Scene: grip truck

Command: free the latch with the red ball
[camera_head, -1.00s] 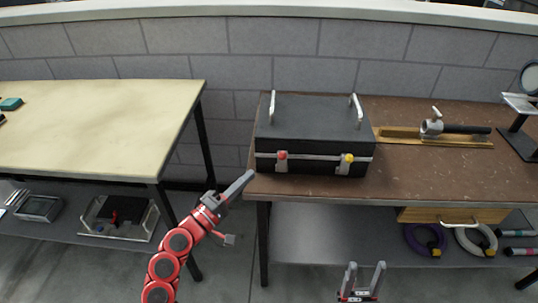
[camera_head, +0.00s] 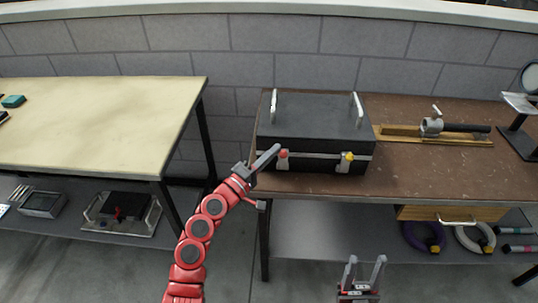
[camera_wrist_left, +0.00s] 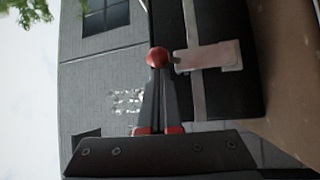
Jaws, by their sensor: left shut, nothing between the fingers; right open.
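A black case (camera_head: 314,126) with two upright handles stands on the brown table. On its front are two latches. The left latch has a red ball (camera_head: 283,154) and the right latch (camera_head: 345,162) has a yellow ball. My left gripper (camera_head: 276,149) is shut and empty, its tips right by the red ball. In the left wrist view the red ball (camera_wrist_left: 157,57) sits just past the closed fingertips (camera_wrist_left: 158,72), with the pale latch plate (camera_wrist_left: 208,56) beside it. I cannot tell whether they touch. My right gripper (camera_head: 361,272) is open and empty, low in front of the table.
The brown table (camera_head: 420,175) also holds a clamp on a wooden rail (camera_head: 432,128) and a stand at the right. A cream table (camera_head: 95,120) is at the left, with a gap between the tables. Rings (camera_head: 422,237) hang or lie below the brown table.

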